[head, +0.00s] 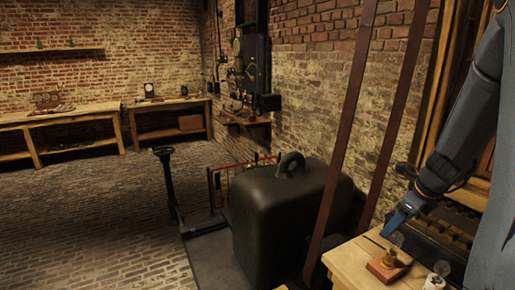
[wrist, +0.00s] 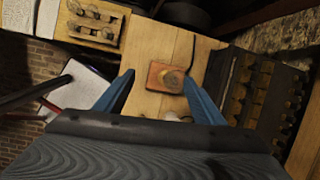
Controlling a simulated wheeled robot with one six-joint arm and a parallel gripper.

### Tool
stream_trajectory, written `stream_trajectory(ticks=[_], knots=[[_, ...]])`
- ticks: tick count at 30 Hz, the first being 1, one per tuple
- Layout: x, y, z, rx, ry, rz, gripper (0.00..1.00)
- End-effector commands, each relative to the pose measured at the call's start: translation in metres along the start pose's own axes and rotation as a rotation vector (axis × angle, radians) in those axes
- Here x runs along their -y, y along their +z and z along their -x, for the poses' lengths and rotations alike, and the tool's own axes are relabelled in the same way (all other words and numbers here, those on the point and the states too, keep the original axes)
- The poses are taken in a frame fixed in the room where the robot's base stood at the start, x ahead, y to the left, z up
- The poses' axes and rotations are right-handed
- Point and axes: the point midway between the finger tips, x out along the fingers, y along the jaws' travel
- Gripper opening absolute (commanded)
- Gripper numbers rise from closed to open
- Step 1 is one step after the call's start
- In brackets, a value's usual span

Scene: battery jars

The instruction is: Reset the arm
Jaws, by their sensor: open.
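My arm (head: 455,135) comes down from the right edge of the head view. My gripper (head: 398,222) is above the front part of a wooden table at the lower right. In the wrist view my gripper (wrist: 158,92) shows two blue fingers spread wide, with nothing between them touching. Beyond the fingertips lies a small reddish-brown block with a round brass-coloured piece (wrist: 172,80) on it. The same block (head: 385,270) shows in the head view on the table, just below the gripper and apart from it.
The wooden table (head: 350,262) also holds a small pale jar (head: 435,283). A rack with several wooden pieces (wrist: 262,95) stands at the right in the wrist view. A big dark weight with a handle (head: 285,215) stands left of the table. Brick floor (head: 90,210) is clear at left.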

Motion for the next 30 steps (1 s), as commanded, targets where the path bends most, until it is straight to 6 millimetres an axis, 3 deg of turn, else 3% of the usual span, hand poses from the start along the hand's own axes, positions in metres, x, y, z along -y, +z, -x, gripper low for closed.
stream_trajectory(ticks=[3, 6, 12, 15, 21, 25, 30], knots=[[-0.064, 0.026, -0.012, -0.032, 0.048, 0.431, 0.63], [-0.12, 0.038, -0.018, -0.054, 0.095, 0.848, 0.63], [-0.223, 0.038, -0.024, -0.063, 0.195, 1.678, 0.63], [-0.263, 0.029, -0.025, -0.054, 0.242, 2.047, 0.63], [-0.307, 0.012, -0.026, -0.032, 0.303, 2.523, 0.63], [-0.315, 0.008, -0.025, -0.025, 0.319, 2.628, 0.63], [-0.316, 0.008, -0.025, -0.024, 0.32, 2.638, 0.63]])
